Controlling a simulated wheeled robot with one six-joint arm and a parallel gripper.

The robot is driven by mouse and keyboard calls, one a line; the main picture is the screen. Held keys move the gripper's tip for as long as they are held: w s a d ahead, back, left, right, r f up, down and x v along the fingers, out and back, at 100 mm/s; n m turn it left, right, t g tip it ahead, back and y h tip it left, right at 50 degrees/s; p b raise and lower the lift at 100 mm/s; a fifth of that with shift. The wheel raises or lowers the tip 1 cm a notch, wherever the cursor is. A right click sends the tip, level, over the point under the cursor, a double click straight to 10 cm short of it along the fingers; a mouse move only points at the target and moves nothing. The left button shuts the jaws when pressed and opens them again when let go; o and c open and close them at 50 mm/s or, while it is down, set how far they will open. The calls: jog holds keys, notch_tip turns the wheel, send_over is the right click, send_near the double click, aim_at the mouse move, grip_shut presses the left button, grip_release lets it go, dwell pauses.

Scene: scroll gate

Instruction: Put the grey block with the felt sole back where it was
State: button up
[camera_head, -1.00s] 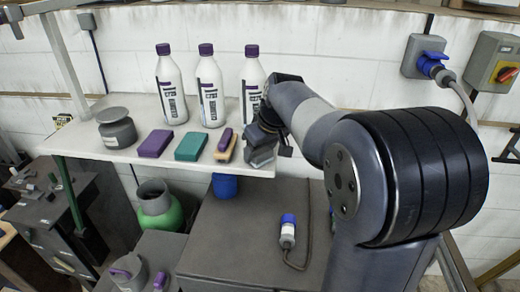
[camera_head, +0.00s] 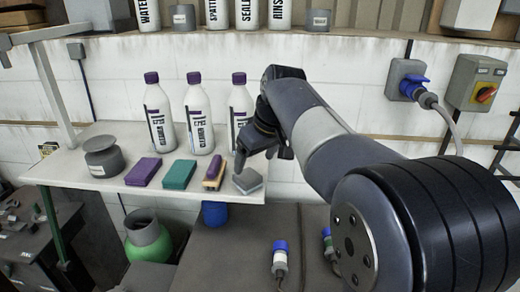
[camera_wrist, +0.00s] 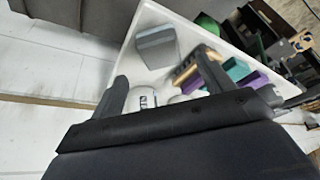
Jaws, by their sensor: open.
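The grey block (camera_head: 248,181) lies on the white shelf (camera_head: 75,163) near its right end; its underside is hidden, so I cannot see a felt sole. In the wrist view the grey block (camera_wrist: 156,47) sits just beyond the fingertips, clear of them. My gripper (camera_head: 262,156) is open and empty, above the block and apart from it. Both fingers of my gripper (camera_wrist: 162,70) show spread in the wrist view.
Left of the block stand a wooden brush with a purple top (camera_head: 214,174), a teal block (camera_head: 179,175), a purple block (camera_head: 143,171) and a grey round pot (camera_head: 103,160). Three white bottles (camera_head: 198,120) stand behind. A wall socket (camera_head: 407,80) is at right.

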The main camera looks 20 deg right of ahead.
jog(key=shift+v, duration=2.2)
jog(key=shift+c, duration=0.3)
